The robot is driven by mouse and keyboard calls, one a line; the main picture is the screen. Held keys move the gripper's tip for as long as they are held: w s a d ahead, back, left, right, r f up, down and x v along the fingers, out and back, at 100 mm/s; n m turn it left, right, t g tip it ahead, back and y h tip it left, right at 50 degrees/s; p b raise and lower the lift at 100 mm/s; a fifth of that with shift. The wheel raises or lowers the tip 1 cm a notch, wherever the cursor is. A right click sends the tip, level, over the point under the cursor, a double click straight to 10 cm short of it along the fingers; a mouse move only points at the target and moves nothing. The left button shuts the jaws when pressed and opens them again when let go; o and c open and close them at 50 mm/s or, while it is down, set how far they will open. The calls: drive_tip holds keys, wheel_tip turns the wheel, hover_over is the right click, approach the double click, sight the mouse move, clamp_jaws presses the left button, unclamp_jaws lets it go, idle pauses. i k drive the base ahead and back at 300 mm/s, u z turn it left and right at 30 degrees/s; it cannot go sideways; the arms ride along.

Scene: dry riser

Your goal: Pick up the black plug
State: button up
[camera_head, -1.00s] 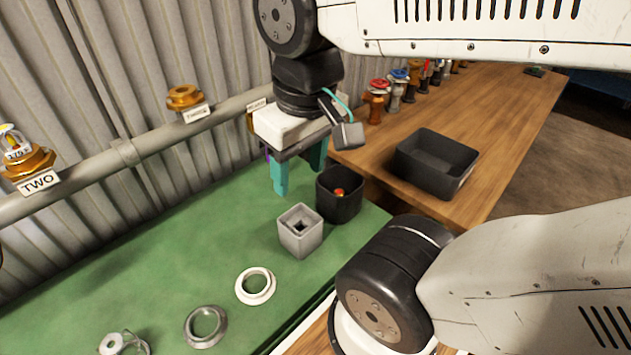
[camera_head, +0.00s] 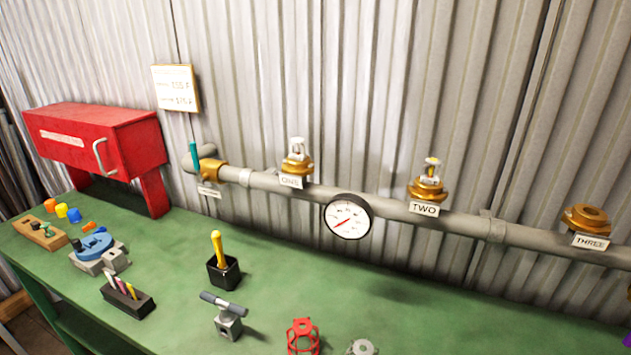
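No thing can be told for certain as the black plug. A small dark piece (camera_head: 76,244) sits at the left end of the green bench, beside a blue round tool (camera_head: 92,246), and may be it. A dark green piece (camera_head: 49,231) stands on a wooden block (camera_head: 38,236) close by. Both are too small to make out clearly. My gripper is not in view, and whether it holds anything is hidden.
Orange, yellow and blue caps (camera_head: 61,210) stand behind the block. A red cabinet (camera_head: 95,140) stands behind them. A black pen cup (camera_head: 223,270), a marker tray (camera_head: 128,299) and a grey T-handled tool (camera_head: 228,315) stand nearer. A grey pipe (camera_head: 380,208) runs along the wall.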

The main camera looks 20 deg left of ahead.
sight(35, 225)
drive_tip(key=u, duration=0.3)
drive_tip(key=k, duration=1.05)
drive_tip(key=u, duration=1.8)
drive_tip(key=i, duration=1.1)
drive_tip(key=z, duration=0.15)
drive_tip(key=k, duration=0.55)
drive_tip(key=u, duration=0.8)
drive_tip(key=i, duration=1.1)
drive_tip(key=u, duration=0.4)
drive_tip(key=i, duration=0.9)
drive_tip(key=z, duration=0.25)
